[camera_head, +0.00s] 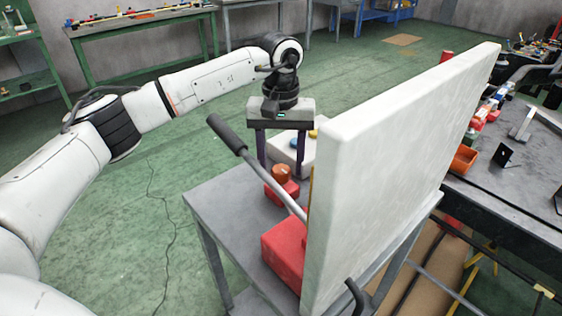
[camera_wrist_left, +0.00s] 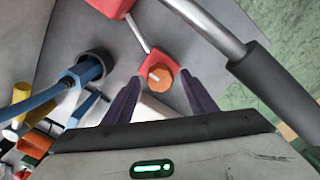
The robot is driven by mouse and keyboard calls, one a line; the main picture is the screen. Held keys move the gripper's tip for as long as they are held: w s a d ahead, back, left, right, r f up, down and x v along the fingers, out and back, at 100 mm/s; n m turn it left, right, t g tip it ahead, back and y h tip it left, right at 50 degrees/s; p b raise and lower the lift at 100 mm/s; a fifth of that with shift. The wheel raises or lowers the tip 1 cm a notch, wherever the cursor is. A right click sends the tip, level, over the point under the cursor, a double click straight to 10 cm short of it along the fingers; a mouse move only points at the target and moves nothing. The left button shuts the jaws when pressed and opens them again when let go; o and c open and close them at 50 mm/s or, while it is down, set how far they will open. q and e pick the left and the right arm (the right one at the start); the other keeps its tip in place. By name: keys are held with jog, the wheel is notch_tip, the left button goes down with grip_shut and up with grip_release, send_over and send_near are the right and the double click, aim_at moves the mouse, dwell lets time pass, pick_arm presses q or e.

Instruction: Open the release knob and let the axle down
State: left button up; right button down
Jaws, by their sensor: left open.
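An orange release knob (camera_head: 281,172) stands on a small red block (camera_head: 284,190) on a grey table. My left gripper (camera_head: 282,166) points down over it, fingers apart. In the left wrist view the orange knob (camera_wrist_left: 160,78) shows between the tips of my open fingers (camera_wrist_left: 160,82); I cannot tell whether they touch it. A thin metal rod joins the red block to a larger red body (camera_head: 285,250). A lever with a dark grip (camera_head: 227,134) slants up beside the gripper. I cannot make out the axle; a large white panel may hide parts. My right gripper is out of view.
The tall white panel (camera_head: 395,150) stands close to the right of the gripper. The lever's grip (camera_wrist_left: 275,88) is near on the right in the wrist view. A blue part (camera_wrist_left: 85,70) lies to the left there. Green floor is open at left.

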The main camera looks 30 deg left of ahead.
pick_arm(q)
jog(key=shift+f, duration=0.15)
jog(key=c, duration=1.1)
jog(key=shift+o, duration=0.2)
